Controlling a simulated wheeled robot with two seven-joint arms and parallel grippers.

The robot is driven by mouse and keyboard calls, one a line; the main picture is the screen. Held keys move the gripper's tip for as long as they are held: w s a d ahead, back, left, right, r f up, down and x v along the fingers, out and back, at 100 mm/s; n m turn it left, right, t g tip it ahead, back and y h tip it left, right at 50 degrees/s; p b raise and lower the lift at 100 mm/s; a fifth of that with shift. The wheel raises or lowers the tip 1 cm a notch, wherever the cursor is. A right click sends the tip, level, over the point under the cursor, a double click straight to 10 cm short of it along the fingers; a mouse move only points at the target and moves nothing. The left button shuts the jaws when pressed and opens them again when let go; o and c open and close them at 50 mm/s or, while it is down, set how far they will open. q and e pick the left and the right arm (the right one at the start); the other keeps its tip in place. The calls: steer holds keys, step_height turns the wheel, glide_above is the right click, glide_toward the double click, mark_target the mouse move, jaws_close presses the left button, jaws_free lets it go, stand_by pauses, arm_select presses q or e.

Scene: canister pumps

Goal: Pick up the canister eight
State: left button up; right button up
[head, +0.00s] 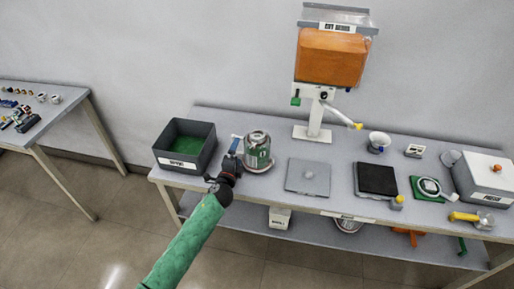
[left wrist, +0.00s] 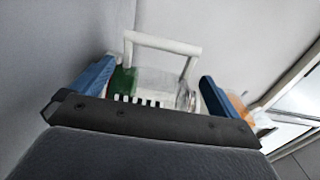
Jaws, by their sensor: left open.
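The canister (head: 257,149) is a silver cylinder with a green band and white marks. It stands upright on a round base near the left end of the table in the head view. I cannot read a number on it. My left gripper (head: 233,150) is close beside its left side, jaws open. In the left wrist view the canister (left wrist: 155,88), with a white handle (left wrist: 163,43), shows between the blue fingers of the left gripper (left wrist: 155,90). I cannot tell whether the fingers touch it. My right gripper is not in view.
A dark bin (head: 186,146) with a green floor stands left of the canister. A grey plate (head: 308,176) and a black pad (head: 377,180) lie to its right. An orange tank (head: 331,57) on a white stand rises behind. Another table (head: 60,120) stands far left.

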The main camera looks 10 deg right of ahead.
mark_target(240, 153)
arm_select(q)
steer(key=p+x, duration=0.2)
steer(key=x, duration=0.2)
steer(key=shift+w, duration=0.15)
steer(key=shift+w+d, duration=0.1)
steer(key=shift+w, duration=0.3)
steer(key=shift+w+f, duration=0.1)
steer(key=shift+w, duration=0.15)
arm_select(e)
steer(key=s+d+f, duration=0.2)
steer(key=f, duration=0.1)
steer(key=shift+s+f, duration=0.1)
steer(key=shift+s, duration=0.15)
arm_select(q)
steer(key=shift+c, duration=0.2)
steer(key=c, duration=0.7)
steer(key=shift+c, duration=0.6)
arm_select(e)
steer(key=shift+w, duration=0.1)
arm_select(q)
steer(key=shift+r, duration=0.2)
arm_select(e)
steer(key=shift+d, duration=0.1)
